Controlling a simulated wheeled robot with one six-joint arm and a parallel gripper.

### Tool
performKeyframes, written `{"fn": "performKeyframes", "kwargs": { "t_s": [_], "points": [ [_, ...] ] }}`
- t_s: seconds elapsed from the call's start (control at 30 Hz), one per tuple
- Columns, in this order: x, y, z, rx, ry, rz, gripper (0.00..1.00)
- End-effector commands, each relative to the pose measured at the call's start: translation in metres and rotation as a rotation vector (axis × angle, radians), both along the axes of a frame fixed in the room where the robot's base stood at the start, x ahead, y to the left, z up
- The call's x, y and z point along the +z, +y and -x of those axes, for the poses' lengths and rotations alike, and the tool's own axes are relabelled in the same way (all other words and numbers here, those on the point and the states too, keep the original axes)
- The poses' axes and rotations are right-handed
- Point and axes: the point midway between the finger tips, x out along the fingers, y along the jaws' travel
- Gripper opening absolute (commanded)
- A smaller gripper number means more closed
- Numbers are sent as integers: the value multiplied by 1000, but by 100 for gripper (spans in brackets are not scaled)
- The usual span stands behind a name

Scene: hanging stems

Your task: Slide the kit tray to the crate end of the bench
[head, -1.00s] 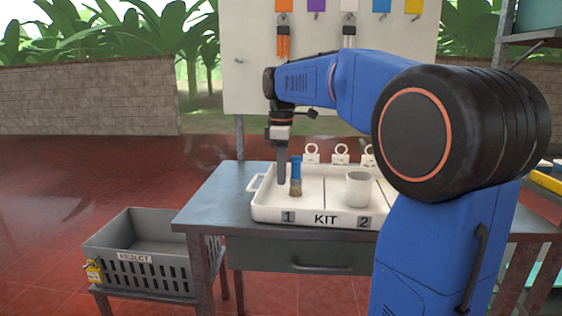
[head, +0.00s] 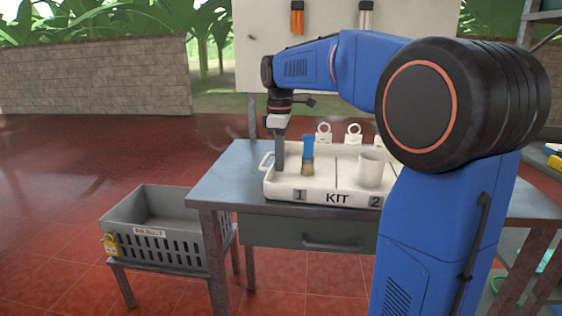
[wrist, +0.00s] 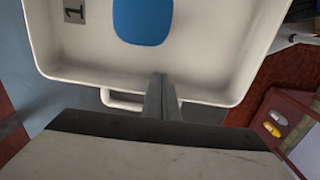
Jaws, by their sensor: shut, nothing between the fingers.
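The white kit tray (head: 318,198) lies on the bench (head: 224,188), its front marked 1, KIT and 2. A blue-handled brush (head: 308,150) stands in compartment 1 and a white cup (head: 370,170) in compartment 2. My gripper (head: 279,166) is shut and empty, pointing down at the tray's left end, left of the brush. In the wrist view my fingers (wrist: 161,90) reach over the tray's end wall by its handle (wrist: 122,104), tips on the inner side. I cannot tell whether they touch the wall. The grey crate (head: 160,245) stands left of the bench.
Bare bench top lies left of the tray, toward the crate. The crate sits on a low stand with a yellow tag (head: 110,243). A white board (head: 290,60) with hanging tools stands behind. My arm hides the tray's right end.

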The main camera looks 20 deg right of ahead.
Motion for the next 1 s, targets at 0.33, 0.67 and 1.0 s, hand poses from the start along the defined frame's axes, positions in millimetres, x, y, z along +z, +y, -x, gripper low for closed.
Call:
{"fn": "performKeyframes", "kwargs": {
  "t_s": [0.33, 0.67, 1.0],
  "points": [
    [0, 49, -33, 5, 0, 0, 0],
    [-1, 118, -78, 5, 1, 0, 0],
    [0, 154, -102, 1, -1, -1, 0]
  ]
}}
